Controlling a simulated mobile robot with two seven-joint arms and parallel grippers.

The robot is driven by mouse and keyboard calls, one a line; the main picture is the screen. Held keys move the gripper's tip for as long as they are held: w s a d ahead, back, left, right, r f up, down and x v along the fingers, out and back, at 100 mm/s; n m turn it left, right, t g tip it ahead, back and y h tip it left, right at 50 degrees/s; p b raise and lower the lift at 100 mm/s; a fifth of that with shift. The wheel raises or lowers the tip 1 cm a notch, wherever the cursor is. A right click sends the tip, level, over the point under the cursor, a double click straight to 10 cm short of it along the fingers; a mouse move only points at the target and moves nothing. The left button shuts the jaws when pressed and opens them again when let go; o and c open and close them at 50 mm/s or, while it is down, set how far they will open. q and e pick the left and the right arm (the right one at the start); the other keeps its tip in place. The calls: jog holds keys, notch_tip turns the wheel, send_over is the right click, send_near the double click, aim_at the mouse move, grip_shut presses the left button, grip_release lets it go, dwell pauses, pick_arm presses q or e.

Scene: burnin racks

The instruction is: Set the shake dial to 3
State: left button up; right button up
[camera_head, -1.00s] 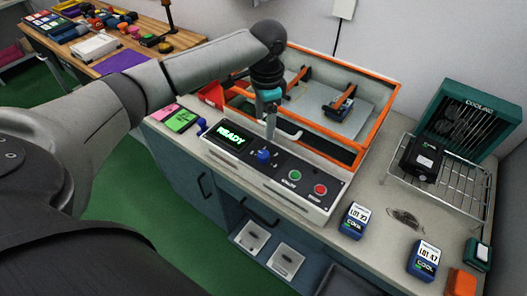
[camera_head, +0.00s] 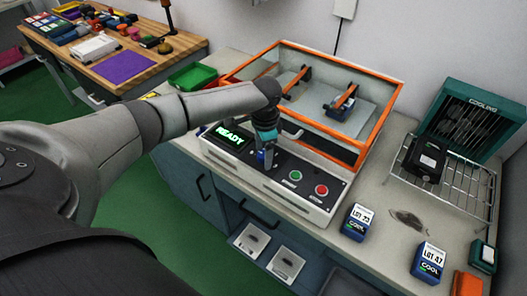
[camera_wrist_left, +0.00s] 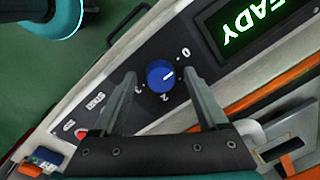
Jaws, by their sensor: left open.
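The blue shake dial (camera_wrist_left: 160,75) sits on the dark control panel (camera_wrist_left: 150,48). Its white mark points right and slightly up in the left wrist view, toward the side of the printed 0. The 2 and 3 are printed below and lower left of it; a 1 is not visible. My left gripper (camera_head: 265,158) is open, with one finger on each side of the dial. Whether the fingers touch it cannot be told. In the head view the gripper mostly hides the dial. My right gripper is not in view.
The panel fronts a shaker with an orange-framed cover (camera_head: 325,137). The READY display (camera_head: 230,135), green button (camera_head: 295,175) and red button (camera_head: 321,190) are close by. Blue lot boxes (camera_head: 357,222) and a wire rack (camera_head: 450,180) are to the right.

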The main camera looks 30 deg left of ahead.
pick_arm(q)
jog(key=shift+c, duration=0.3)
grip_shut()
dwell(0.4)
